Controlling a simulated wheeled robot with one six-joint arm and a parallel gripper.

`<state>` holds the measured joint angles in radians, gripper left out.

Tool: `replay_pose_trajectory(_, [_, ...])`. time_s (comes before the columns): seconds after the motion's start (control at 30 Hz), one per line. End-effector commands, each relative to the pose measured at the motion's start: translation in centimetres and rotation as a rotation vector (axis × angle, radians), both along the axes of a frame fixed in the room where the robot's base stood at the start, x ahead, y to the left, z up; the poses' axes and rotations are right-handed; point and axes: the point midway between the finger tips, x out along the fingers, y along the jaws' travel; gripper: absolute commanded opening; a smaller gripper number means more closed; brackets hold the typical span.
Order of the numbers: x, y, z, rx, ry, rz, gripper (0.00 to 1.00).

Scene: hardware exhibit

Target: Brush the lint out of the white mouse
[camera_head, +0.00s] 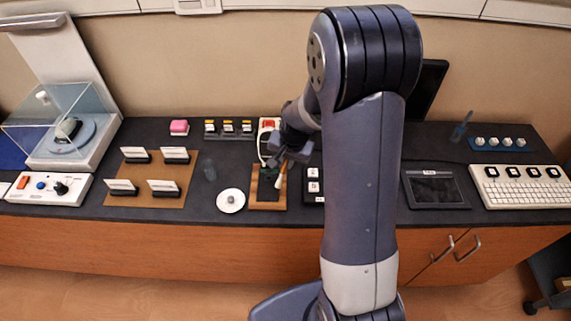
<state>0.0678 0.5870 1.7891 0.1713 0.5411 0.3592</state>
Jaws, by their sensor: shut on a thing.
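My gripper (281,162) is over the wooden board (268,205) in the middle of the counter. It is shut on a thin brush (281,179), whose pale tip points down at the board's right side. A dark block (266,186) lies on the board, just left of the brush. A small white item with a red part (268,125) is behind the gripper, with a white cord running down from it. I cannot tell whether this is the white mouse. A dark-and-light mouse-shaped object (68,130) sits inside the clear case (90,102) at far left. No lint can be made out.
A white round dish (230,200) is left of the board. A brown board with several card holders (152,182) stands farther left. A dark tablet (434,189) and a white keyboard (522,187) are at right. My arm hides part of the counter's middle.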

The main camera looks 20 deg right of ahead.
Motion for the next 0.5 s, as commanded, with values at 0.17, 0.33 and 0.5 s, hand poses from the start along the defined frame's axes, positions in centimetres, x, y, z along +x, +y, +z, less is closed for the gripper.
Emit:
replay_pose_trajectory(0.17, [0.0, -0.1, 1.9, 0.000, 0.002, 0.001, 0.00])
replay_pose_trajectory(0.33, [0.0, -0.3, 3.4, 0.000, 0.003, 0.002, 0.00])
replay_pose_trajectory(0.5, [0.0, -0.4, 4.9, 0.000, 0.003, 0.004, 0.00])
